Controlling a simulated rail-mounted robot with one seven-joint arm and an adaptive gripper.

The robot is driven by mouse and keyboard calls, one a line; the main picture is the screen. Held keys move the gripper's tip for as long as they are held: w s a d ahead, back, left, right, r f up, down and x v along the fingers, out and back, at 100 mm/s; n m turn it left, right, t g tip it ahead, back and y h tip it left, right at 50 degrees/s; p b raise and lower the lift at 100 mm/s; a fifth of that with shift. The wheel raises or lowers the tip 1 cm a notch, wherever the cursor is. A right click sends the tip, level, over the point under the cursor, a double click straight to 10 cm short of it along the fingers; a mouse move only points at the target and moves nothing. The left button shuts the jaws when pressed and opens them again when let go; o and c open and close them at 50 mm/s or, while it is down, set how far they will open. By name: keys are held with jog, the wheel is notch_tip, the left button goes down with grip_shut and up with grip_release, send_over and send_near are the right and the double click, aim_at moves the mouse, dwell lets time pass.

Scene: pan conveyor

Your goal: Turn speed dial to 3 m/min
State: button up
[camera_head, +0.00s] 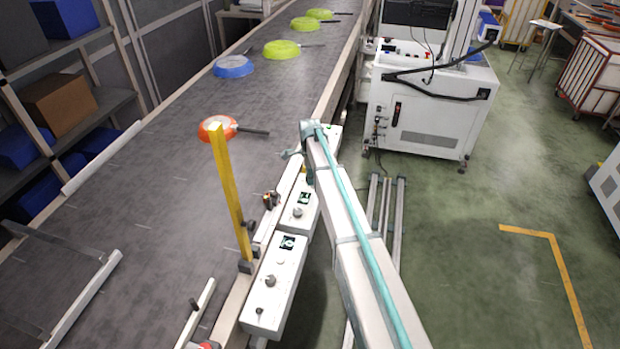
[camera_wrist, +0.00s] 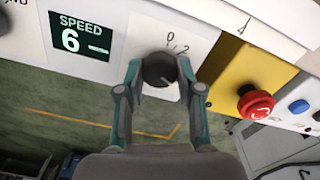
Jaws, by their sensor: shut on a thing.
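The black speed dial (camera_wrist: 158,72) sits on a white plate in the wrist view, with the marks 0, 1 and 2 above it. My gripper (camera_wrist: 160,66) is shut on the dial, one finger on each side. The speed display (camera_wrist: 80,34) to the left of the dial reads SPEED 6. In the head view my arm reaches to the control boxes along the conveyor's right side. The dial is hidden there behind the arm.
A red push button (camera_wrist: 256,105) on a yellow panel and a blue button (camera_wrist: 298,107) are right of the dial. The conveyor (camera_head: 150,200) carries a red pan (camera_head: 217,127), a blue pan (camera_head: 233,66) and several green pans. A yellow post (camera_head: 230,195) stands on its near edge.

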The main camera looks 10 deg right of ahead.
jog(key=n+b, duration=0.2)
jog(key=n, duration=0.3)
jog(key=shift+f+b, duration=0.1)
jog(key=shift+b, duration=0.25)
jog(key=n+b, duration=0.1)
jog(key=n, duration=0.4)
jog(key=shift+b, duration=0.3)
jog(key=shift+n, duration=0.3)
jog(key=o, duration=1.2)
jog(key=shift+c, duration=0.2)
jog(key=shift+r, duration=0.2)
notch_tip(320, 180, up, 12)
